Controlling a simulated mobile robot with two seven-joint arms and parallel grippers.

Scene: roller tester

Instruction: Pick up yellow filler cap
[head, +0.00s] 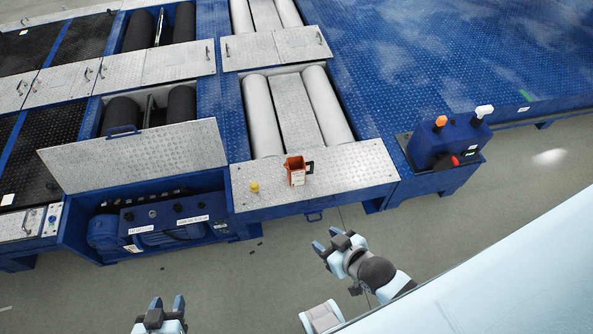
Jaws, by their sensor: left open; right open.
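The small yellow filler cap (254,187) sits on the silver tread-plate cover (340,170) near its left front corner, just left of an orange container. My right gripper (326,245) is open and empty, in front of and below the cover's front edge, apart from the cap. My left gripper (167,304) is open and empty at the bottom of the view, over the floor, well away from the cap.
The orange container (295,170) with a handle stands beside the cap. A tilted metal lid (140,155) stands open over a blue machinery bay (150,220) at left. A blue control box (447,142) is at right.

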